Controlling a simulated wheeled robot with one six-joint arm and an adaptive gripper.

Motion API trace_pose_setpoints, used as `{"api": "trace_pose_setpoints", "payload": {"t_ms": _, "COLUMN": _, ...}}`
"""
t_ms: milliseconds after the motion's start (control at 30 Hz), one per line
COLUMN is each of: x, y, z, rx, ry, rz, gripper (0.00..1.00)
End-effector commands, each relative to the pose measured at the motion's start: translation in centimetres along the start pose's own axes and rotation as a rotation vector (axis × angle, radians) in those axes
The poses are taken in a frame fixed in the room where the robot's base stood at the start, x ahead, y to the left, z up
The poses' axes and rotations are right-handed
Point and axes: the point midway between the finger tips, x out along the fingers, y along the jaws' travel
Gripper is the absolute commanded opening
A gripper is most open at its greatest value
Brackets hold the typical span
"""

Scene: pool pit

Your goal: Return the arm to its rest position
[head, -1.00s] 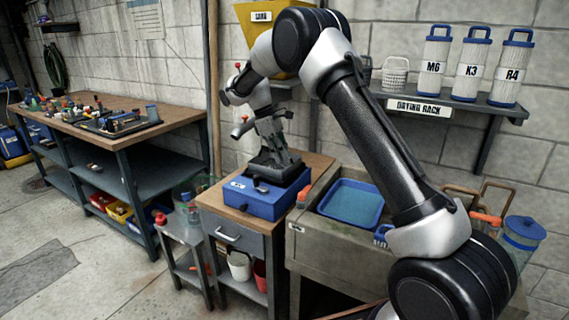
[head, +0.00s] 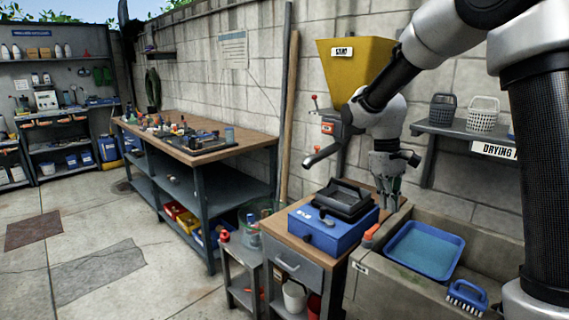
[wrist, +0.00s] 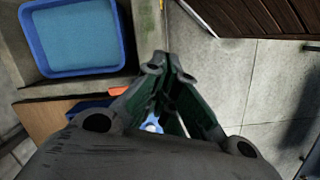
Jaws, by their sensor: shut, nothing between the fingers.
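My gripper (head: 388,200) hangs fingers-down in the head view, at the right edge of the wooden-topped cabinet, just right of a blue box with a black tray on top. In the wrist view my gripper (wrist: 163,62) has its fingertips together, with nothing seen between them. The fingertips show against the grey floor there. My arm comes in from the upper right of the head view and bends down in front of the yellow hopper.
The blue box (head: 325,232) stands on the cabinet. A sink (head: 400,292) with a blue tray (head: 396,250) and a blue brush (head: 467,297) lies right. A yellow hopper (head: 345,68) and a drying rack shelf (head: 470,133) are on the wall. Open floor lies left.

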Motion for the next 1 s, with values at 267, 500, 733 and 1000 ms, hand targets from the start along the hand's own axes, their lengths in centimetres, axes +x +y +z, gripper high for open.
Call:
{"api": "trace_pose_setpoints", "payload": {"t_ms": 267, "x": -2.9, "y": -0.5, "z": 14.3, "rx": 0.231, "ry": 0.194, "rz": -0.045, "gripper": 0.0}}
{"api": "trace_pose_setpoints", "payload": {"t_ms": 500, "x": -2.8, "y": -1.6, "z": 23.6, "rx": 0.347, "ry": 0.369, "rz": -0.05, "gripper": 0.0}}
{"api": "trace_pose_setpoints", "payload": {"t_ms": 733, "x": -4.7, "y": -1.4, "z": 26.7, "rx": 0.404, "ry": 0.519, "rz": -0.02, "gripper": 0.0}}
{"api": "trace_pose_setpoints", "payload": {"t_ms": 1000, "x": -5.2, "y": -1.1, "z": 27.2, "rx": 0.421, "ry": 0.541, "rz": -0.013, "gripper": 0.0}}
